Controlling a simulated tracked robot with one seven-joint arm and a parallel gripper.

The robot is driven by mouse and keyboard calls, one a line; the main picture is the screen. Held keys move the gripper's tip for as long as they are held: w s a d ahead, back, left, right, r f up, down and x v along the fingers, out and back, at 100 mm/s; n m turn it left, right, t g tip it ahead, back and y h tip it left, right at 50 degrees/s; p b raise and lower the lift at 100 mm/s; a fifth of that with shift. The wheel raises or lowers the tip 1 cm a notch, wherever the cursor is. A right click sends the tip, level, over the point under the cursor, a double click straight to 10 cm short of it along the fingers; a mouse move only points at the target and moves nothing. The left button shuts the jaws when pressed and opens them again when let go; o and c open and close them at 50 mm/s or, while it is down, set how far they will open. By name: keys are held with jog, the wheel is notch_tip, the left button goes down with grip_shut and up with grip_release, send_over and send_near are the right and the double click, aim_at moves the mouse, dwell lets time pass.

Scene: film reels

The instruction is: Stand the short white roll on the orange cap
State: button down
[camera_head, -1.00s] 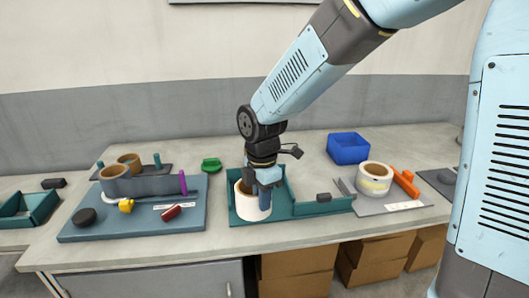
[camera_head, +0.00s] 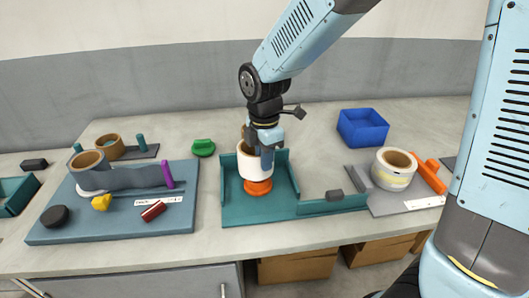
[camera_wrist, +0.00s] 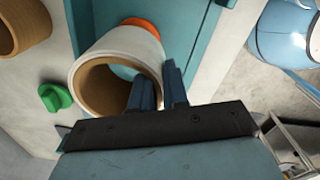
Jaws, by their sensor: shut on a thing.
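The short white roll (camera_head: 254,167), with a brown core, is upright or nearly so over the teal tray (camera_head: 232,207). My gripper (camera_head: 267,170) is shut on its wall; in the wrist view one finger of my gripper (camera_wrist: 160,88) is inside the core and the other outside the roll (camera_wrist: 118,47). The orange cap (camera_head: 257,188) shows directly below the roll in the head view, mostly covered by it. A bit of the cap (camera_wrist: 143,26) shows past the roll's far end in the wrist view. I cannot tell whether roll and cap touch.
Another white roll (camera_head: 393,170) stands on a grey plate at right, beside an orange piece (camera_head: 430,176). A blue bin (camera_head: 362,128) is behind it. A blue-grey board (camera_head: 75,230) with several parts lies left. A green piece (camera_head: 203,148) sits behind the tray.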

aim_at(266, 177)
jog(key=shift+d+f, duration=0.15)
jog(key=shift+f, duration=2.15)
jog(key=shift+w+f, duration=0.1)
jog(key=shift+f, duration=0.35)
jog(key=c, duration=1.4)
grip_release()
jog(key=shift+r, duration=5.45)
